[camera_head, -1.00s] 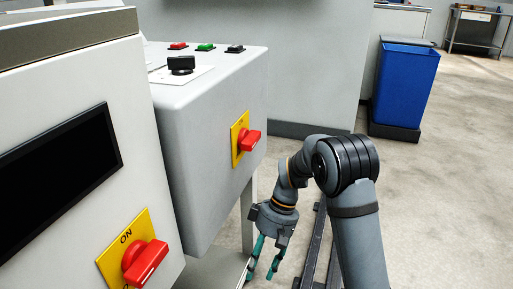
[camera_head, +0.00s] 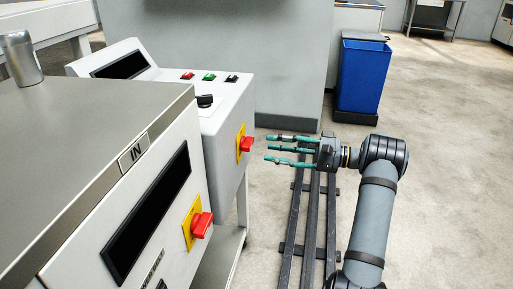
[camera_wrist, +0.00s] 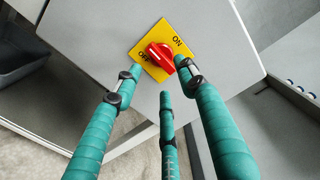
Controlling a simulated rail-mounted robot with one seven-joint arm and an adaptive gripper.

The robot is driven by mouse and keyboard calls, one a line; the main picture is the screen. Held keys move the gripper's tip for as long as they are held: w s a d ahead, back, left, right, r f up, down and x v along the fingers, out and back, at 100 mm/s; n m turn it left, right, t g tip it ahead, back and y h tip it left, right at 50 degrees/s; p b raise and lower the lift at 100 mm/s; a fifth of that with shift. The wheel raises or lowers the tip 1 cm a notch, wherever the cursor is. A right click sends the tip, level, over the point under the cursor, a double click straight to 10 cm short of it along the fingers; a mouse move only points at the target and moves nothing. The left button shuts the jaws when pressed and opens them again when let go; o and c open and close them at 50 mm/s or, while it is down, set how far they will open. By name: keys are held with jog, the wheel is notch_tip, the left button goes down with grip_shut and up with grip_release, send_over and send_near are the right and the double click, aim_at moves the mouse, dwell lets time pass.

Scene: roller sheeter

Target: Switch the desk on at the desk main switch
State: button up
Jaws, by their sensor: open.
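The desk (camera_head: 226,122) is a pale grey console with a sloped top. Its side carries a switch, a red knob (camera_head: 246,144) on a yellow plate (camera_head: 239,152). In the wrist view the red knob (camera_wrist: 161,57) sits on the yellow plate between the words ON and OFF; I cannot tell firmly which word it points to. My gripper (camera_head: 268,148), with three teal fingers, is open and empty. It points left at the switch, a short gap away. In the wrist view the fingertips (camera_wrist: 160,76) frame the knob, with no clear contact.
A second red switch (camera_head: 201,224) on a yellow plate is on the nearer cabinet (camera_head: 110,250), marked IN. Red, green and black buttons (camera_head: 209,77) and a black selector (camera_head: 205,101) are on the desk top. A blue bin (camera_head: 362,75) stands behind. Floor to the right is clear.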

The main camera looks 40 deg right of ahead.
aim_at(247, 144)
jog(key=x, duration=0.5)
jog(key=shift+w+a+b, duration=0.2)
jog(key=shift+a+b, duration=0.15)
jog(key=c, duration=0.3)
grip_shut()
